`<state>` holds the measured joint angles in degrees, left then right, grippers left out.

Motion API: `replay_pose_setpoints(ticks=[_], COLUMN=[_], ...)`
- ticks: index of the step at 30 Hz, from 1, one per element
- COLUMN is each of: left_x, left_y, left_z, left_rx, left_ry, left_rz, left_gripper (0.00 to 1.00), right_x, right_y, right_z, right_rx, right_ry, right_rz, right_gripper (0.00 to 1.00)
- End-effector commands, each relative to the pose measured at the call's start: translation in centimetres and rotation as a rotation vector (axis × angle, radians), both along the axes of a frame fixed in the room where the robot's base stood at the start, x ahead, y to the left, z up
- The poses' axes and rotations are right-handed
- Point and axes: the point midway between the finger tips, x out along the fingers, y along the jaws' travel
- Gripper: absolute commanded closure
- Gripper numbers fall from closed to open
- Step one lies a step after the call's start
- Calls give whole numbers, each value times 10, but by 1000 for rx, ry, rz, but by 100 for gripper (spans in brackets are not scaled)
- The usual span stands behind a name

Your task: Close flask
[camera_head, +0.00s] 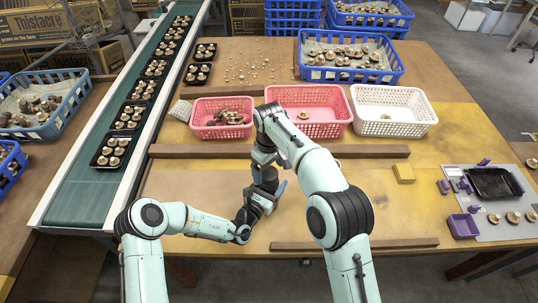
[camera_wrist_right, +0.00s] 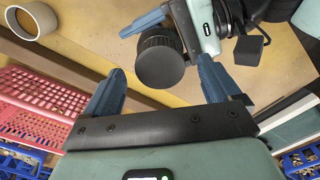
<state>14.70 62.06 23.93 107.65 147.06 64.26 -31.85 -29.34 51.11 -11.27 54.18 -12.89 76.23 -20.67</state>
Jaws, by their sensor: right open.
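A dark ribbed cylinder, which looks like the flask with a black top (camera_wrist_right: 161,62), stands upright between the fingers of my left gripper (camera_head: 264,194). The same dark cylinder shows in the head view (camera_head: 268,178). My left gripper appears closed around its side, and its lower part is hidden. My right gripper (camera_wrist_right: 160,88) is open. Its two blue fingers lie on either side of the black top in the right wrist view. I cannot tell whether they touch it. In the head view my right arm hides part of the right gripper.
A beige open cup (camera_wrist_right: 36,20) stands by a wooden strip (camera_head: 200,151). Pink crates (camera_head: 345,118) and a white crate (camera_head: 432,118) stand behind the strip. A yellow block (camera_head: 404,173) is to the right. The conveyor (camera_head: 85,198) runs along the left.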

Motion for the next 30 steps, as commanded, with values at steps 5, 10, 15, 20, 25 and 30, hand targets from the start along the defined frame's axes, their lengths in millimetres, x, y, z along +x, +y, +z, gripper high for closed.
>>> replay_pose_setpoints(ticks=[5,10,15,20,25,30], left_x=[0,0,0,0,0,0], left_y=[0,0,0,0,0,0], left_z=[-1,0,0,0,0,0], left_rx=[0,0,0,0,0,0], left_ry=[1,1,1,1,1,1], left_rz=[0,0,0,0,0,0], left_gripper=[100,100,100,100,100,3], right_x=[1,1,0,0,0,0], right_y=[1,0,0,0,0,0], right_z=[43,76,90,96,97,96], right_rx=[3,2,0,-1,-1,-1], right_ry=[-6,-4,0,1,1,1], right_rz=[-1,0,1,1,0,0], right_gripper=[10,10,10,10,10,10])
